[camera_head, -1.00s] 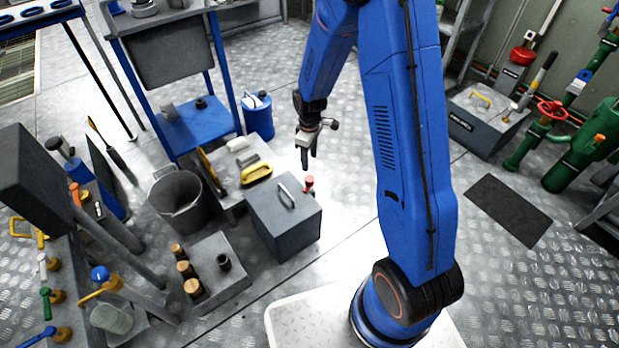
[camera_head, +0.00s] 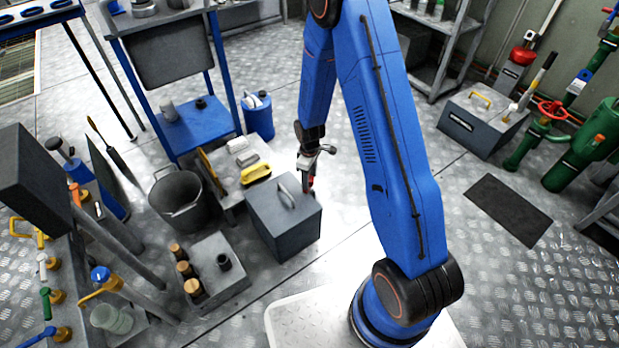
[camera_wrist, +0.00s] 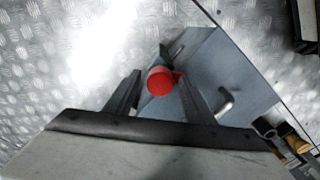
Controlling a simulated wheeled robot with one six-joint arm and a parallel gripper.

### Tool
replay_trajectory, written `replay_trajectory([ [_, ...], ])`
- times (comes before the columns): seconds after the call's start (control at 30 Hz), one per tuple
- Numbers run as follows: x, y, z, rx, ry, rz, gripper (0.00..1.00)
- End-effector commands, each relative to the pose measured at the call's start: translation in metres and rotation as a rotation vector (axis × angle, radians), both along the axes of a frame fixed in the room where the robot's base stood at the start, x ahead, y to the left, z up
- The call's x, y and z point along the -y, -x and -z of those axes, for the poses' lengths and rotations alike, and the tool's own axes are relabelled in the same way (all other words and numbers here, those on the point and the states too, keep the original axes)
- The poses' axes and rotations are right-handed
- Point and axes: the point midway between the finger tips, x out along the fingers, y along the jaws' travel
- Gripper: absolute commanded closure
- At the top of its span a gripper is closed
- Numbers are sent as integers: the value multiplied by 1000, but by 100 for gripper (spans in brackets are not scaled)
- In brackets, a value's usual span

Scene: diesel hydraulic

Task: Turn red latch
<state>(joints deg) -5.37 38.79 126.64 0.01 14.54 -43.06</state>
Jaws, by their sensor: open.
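The red latch (camera_wrist: 160,82) is a small red knob with a short tab on its right side, on the grey box (camera_wrist: 205,62). In the head view the latch (camera_head: 312,182) is mostly hidden behind my gripper (camera_head: 309,180), at the right edge of the grey box (camera_head: 285,228). In the wrist view my gripper (camera_wrist: 160,98) is open. One finger is left of the red knob and the other right of it. I cannot tell whether either finger touches it. The box's handle (camera_wrist: 226,102) lies to the right of the gripper.
A platform with a yellow-handled item (camera_head: 256,172) stands behind the box. A grey bucket (camera_head: 180,203) and a low block with brown-topped bottles (camera_head: 222,285) are to the left.

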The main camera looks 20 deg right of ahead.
Motion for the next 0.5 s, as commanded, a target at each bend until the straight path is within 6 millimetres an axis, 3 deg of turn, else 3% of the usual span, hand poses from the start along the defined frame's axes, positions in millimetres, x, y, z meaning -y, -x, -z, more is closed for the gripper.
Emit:
replay_trajectory([
  [0.2,0,0,0,0,0,0,53],
  [0.37,0,0,0,0,0,0,91],
  [0.5,0,0,0,0,0,2,92],
])
